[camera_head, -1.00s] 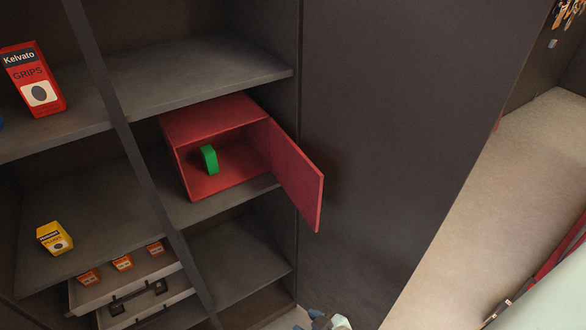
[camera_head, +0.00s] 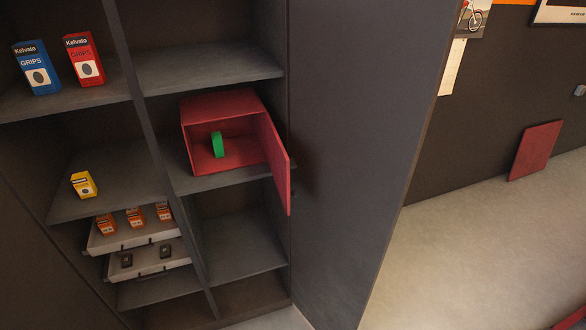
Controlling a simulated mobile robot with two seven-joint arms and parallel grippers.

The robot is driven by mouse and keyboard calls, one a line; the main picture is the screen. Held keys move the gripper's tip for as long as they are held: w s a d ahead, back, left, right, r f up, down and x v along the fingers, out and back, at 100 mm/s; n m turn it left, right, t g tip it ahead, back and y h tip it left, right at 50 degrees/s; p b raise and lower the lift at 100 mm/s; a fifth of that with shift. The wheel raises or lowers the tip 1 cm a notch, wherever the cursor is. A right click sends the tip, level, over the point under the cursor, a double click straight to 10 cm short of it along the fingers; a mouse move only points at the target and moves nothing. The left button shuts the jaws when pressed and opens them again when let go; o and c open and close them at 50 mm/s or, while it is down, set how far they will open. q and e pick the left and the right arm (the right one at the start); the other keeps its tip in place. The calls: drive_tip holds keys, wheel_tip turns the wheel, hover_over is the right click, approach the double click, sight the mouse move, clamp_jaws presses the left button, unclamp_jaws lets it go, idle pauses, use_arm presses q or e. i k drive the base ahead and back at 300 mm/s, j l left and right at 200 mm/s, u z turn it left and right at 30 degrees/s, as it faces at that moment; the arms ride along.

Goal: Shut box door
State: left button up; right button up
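A red box (camera_head: 222,104) sits on a middle shelf in the right column of the dark shelving unit. Its front is open, and a green object (camera_head: 217,144) stands inside on the box floor. The red box door (camera_head: 277,170) is hinged on the box's right side and stands swung outward, past the shelf edge. Neither of my grippers shows in the head view.
Dark shelves (camera_head: 210,68) hold a blue grips box (camera_head: 37,68), a red grips box (camera_head: 85,60) and a yellow box (camera_head: 84,185). Two drawers (camera_head: 133,243) with small items stand out at lower left. A tall dark side panel (camera_head: 350,150) is right of the door. Open floor (camera_head: 480,240) lies further right.

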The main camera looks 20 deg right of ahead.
sight(280, 160)
drive_tip(key=k+l+u, duration=0.1)
drive_tip(key=l, duration=0.25)
drive_tip(key=k+l, duration=0.1)
drive_tip(key=l, duration=0.2)
drive_tip(key=k+l+u, duration=0.15)
drive_tip(key=l, duration=0.2)
drive_tip(key=i+l, duration=0.1)
drive_tip(key=l, duration=0.4)
drive_tip(key=l+u, duration=0.15)
drive_tip(key=l, duration=0.35)
drive_tip(key=i, duration=0.05)
